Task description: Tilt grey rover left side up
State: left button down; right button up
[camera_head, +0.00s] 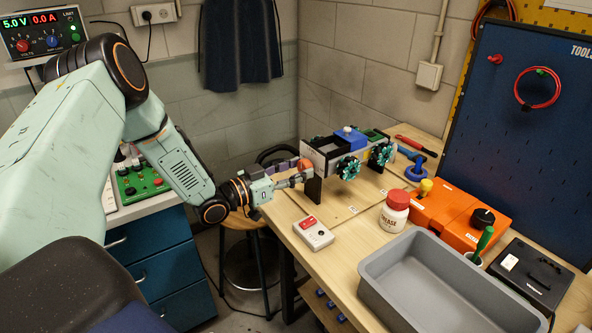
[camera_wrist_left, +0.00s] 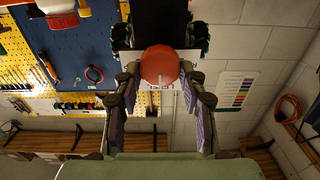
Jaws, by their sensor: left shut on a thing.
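The grey rover (camera_head: 322,150) stands at the back of the wooden bench in the head view, with teal wheels on its near side, a blue block and green part on top. Black uprights show under it; whether its wheels touch the bench is unclear. A red ball-shaped knob (camera_head: 305,164) is at its near-left end. My left gripper (camera_head: 303,174) reaches in from the left and is shut on this knob. In the left wrist view the knob (camera_wrist_left: 160,64) sits between both fingers, with the rover's dark body (camera_wrist_left: 160,22) behind it. My right gripper is in no view.
On the bench (camera_head: 345,255) stand a white box with a red switch (camera_head: 313,233), a grease jar (camera_head: 394,211), an orange case (camera_head: 455,215) and a grey tray (camera_head: 375,275). A blue tool board (camera_head: 520,150) rises at the right. Bare bench lies before the rover.

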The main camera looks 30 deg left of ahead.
pick_arm(q)
jog(key=shift+m, duration=0.4)
jog(key=m+p, duration=0.1)
jog(key=m, duration=0.2)
jog(key=shift+d, duration=0.1)
jog(key=m+p, duration=0.1)
jog(key=m, duration=0.3)
jog(key=shift+m+p, duration=0.3)
jog(key=shift+p, duration=0.05)
jog(key=m+p, duration=0.1)
jog(key=m, duration=0.3)
jog(key=shift+d, duration=0.1)
jog(key=shift+f+m+p, duration=0.1)
jog(key=shift+m+p, duration=0.75)
jog(key=shift+m, duration=1.35)
